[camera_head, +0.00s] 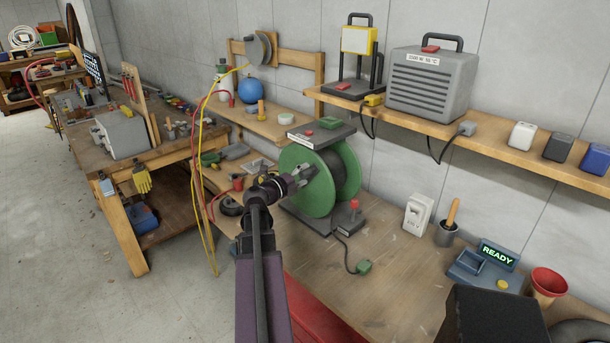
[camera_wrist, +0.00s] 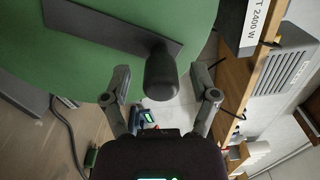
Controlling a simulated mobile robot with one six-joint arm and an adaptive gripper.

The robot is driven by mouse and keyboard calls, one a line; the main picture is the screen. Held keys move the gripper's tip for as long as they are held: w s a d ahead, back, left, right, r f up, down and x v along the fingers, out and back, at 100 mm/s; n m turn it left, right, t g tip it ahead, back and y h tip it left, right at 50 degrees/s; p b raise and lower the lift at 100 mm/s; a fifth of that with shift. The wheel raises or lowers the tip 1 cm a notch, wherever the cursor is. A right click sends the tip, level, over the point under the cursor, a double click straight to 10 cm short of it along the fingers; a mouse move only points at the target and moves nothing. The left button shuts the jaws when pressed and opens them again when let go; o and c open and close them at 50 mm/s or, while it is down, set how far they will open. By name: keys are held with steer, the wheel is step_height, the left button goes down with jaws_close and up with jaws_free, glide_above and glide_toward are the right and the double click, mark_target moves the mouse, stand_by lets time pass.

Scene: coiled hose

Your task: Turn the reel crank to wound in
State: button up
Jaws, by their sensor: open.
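The green cable reel (camera_head: 346,160) stands on the workbench with dark windings between its discs. In the wrist view its green disc (camera_wrist: 45,65) fills the upper left. The dark crank arm (camera_wrist: 110,28) lies across that disc and ends in a black knob (camera_wrist: 161,75). My gripper (camera_wrist: 160,85) is open, with one finger on each side of the knob and visible gaps to both. In the head view my gripper (camera_head: 301,176) is in front of the reel's near disc and hides the crank.
A shelf (camera_head: 460,125) with a heater (camera_head: 432,82) hangs behind. A white socket unit (camera_head: 417,214) stands right, with bare bench before it.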

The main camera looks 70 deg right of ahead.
steer(key=v, duration=1.1)
steer(key=shift+f, duration=0.1)
